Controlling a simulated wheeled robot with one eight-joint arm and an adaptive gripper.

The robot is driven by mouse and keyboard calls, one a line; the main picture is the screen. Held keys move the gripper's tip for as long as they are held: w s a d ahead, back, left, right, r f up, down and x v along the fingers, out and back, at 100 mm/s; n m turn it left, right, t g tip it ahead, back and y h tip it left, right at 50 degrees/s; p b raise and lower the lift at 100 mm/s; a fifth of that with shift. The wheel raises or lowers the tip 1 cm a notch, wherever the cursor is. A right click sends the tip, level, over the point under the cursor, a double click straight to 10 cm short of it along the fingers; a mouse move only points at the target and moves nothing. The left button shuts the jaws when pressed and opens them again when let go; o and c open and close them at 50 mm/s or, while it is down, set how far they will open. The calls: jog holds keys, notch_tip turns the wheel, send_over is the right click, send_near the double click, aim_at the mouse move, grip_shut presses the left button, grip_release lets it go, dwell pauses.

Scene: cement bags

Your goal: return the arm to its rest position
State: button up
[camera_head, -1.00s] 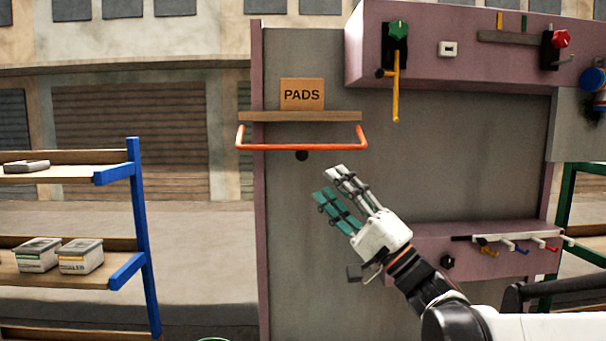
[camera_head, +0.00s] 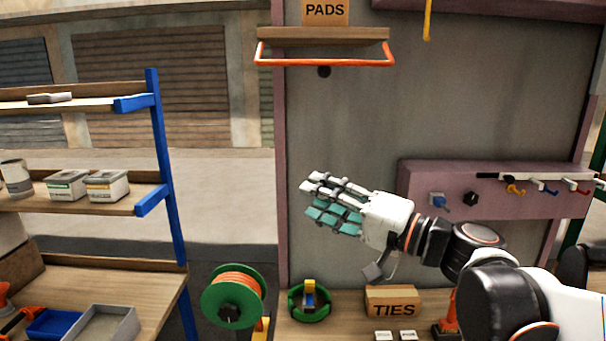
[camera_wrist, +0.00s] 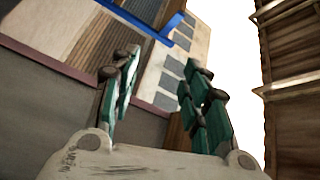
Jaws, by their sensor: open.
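My gripper (camera_head: 322,203) is in the middle of the head view, at the end of my arm that comes in from the lower right. Its fingers point left, in front of the grey back panel. It is open with nothing between the fingers. In the wrist view my gripper (camera_wrist: 158,85) shows its two green-padded fingers spread apart, with only distant building walls and sky between and beyond them.
An orange rail (camera_head: 325,64) juts from the panel. A purple box with hooks (camera_head: 490,200) is right. Blue-posted shelves (camera_head: 166,170) stand left.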

jog(key=s+d+f+n+g+h+b, duration=0.1)
jog(key=s+d+f+g+h+b, duration=0.25)
jog(key=f, duration=0.75)
jog(key=s+f+n+h+b, duration=0.1)
jog(key=s+f+h+b, duration=0.35)
jog(key=f, duration=0.75)
jog(key=s+d+f+n+h+b, duration=0.1)
jog(key=s+d+f+h+b, duration=0.2)
jog(key=s+d+f+h, duration=0.4)
jog(key=s+d+f, duration=0.1)
jog(key=d+f, duration=0.3)
jog(key=shift+s+d, duration=0.3)
jog(key=shift+d, duration=0.1)
